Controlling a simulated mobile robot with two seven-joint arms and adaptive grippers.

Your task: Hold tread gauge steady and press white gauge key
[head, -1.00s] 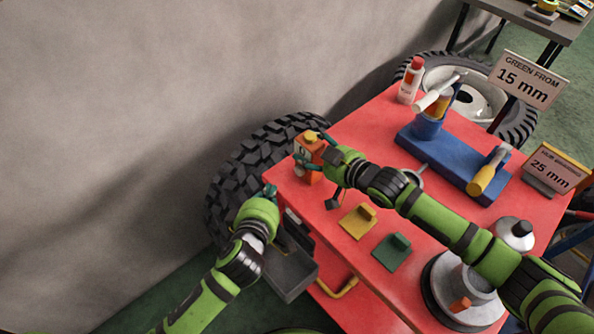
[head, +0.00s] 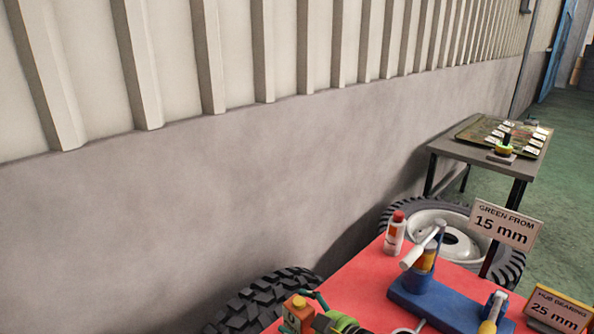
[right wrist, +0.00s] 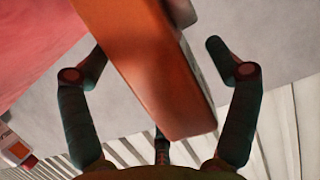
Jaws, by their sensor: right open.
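The orange tread gauge (head: 297,314) with a yellow top stands at the left of the red table, at the bottom edge of the head view. A pale patch shows on its front; I cannot make out the white key. My right gripper (head: 316,310) is at the gauge's right side. In the right wrist view the gauge's orange body (right wrist: 150,65) lies between the spread fingers of my right gripper (right wrist: 157,48). The fingers are open, and gaps show on both sides. A grey part sits at the body's upper edge. My left gripper is out of view.
A black tyre (head: 262,299) stands left of the table (head: 362,282). A white-and-red bottle (head: 395,234) and a blue press (head: 437,302) stand on the table. Signs (head: 505,225) are at right. A grey side table (head: 480,160) is farther back, by the wall.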

